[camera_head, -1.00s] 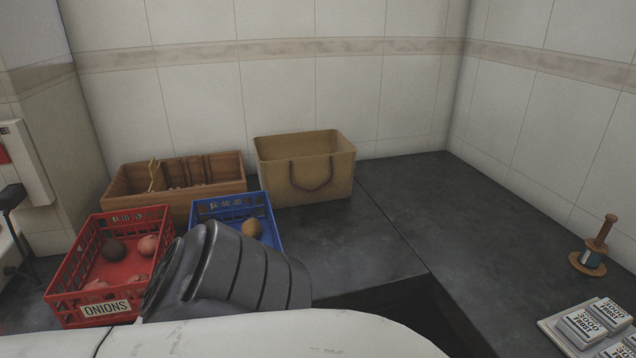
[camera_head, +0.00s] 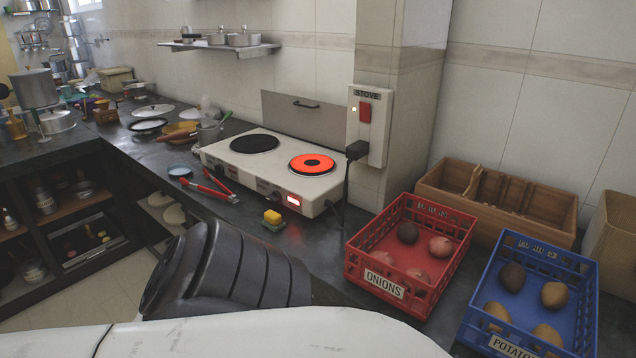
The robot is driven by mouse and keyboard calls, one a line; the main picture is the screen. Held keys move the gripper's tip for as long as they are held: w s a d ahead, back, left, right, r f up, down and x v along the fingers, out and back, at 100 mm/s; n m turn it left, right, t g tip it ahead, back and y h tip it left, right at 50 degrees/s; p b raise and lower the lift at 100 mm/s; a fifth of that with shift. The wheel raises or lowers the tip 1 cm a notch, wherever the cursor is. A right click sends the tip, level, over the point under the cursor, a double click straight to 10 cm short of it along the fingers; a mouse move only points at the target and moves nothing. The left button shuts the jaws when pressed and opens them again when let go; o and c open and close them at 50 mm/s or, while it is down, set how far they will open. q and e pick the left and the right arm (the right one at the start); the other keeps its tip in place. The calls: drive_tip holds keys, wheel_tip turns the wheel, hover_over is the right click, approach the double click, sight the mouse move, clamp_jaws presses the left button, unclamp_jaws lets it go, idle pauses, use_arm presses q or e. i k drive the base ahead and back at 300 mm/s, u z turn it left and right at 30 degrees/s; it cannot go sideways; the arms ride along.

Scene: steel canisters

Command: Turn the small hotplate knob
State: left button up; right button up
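The white two-burner hotplate (camera_head: 272,171) stands on the dark counter against the wall. Its left burner (camera_head: 254,143) is dark, and its smaller right burner (camera_head: 311,164) glows red-orange. A dark knob (camera_head: 275,196) shows small on the front panel, beside a lit red display (camera_head: 294,201). The knob's angle is too small to read. Neither of my grippers is in view. A dark ribbed link and a white part of my own body fill the lower middle, in front of the counter.
A wall box marked STOVE (camera_head: 370,126) has a plug in it. A yellow sponge (camera_head: 272,217) and red-handled tongs (camera_head: 210,187) lie before the hotplate. The red onion crate (camera_head: 409,275), blue potato crate (camera_head: 529,297) and wooden box (camera_head: 497,202) stand to the right.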

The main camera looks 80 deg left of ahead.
sight(276, 197)
drive_tip(key=u, duration=2.4)
